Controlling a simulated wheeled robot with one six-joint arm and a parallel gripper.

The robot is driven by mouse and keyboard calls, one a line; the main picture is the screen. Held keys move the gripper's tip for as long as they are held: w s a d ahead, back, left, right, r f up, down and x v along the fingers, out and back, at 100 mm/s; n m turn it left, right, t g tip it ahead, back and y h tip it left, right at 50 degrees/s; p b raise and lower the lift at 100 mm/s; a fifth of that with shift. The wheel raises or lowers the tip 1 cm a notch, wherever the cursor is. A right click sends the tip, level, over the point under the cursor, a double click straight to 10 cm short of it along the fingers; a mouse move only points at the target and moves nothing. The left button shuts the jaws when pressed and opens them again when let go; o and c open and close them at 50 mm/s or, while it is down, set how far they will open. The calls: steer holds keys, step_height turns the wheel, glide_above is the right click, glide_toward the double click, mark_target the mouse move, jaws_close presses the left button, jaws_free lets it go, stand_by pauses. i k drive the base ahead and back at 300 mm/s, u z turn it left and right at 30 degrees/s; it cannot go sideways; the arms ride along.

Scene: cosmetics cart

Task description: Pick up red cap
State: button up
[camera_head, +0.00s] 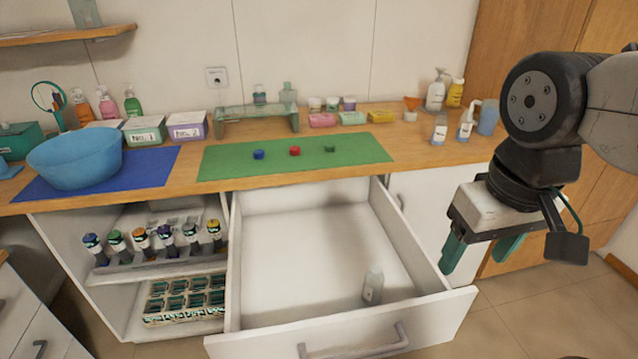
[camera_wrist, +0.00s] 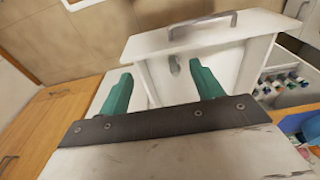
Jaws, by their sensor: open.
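The red cap (camera_head: 295,151) lies on the green mat (camera_head: 225,167) on the counter. A blue cap (camera_head: 258,154) is to its left and a dark green cap (camera_head: 330,148) to its right. My gripper (camera_head: 482,254) is open and empty, low at the right, in front of the cabinet and well away from the caps. In the wrist view my gripper's two teal fingers (camera_wrist: 162,92) are spread apart with nothing between them. The red cap cannot be seen in the wrist view.
An open white drawer (camera_head: 290,265) juts out below the mat, with a bottle (camera_head: 373,285) inside; the drawer also shows in the wrist view (camera_wrist: 205,42). A blue bowl (camera_head: 75,160) stands at left. A glass stand (camera_head: 256,121) and several small packs line the back.

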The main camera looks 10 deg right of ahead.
mark_target(294, 150)
steer(key=z, duration=2.8)
steer(key=k, duration=1.65)
steer(key=u, duration=2.2)
steer(key=i, duration=0.5)
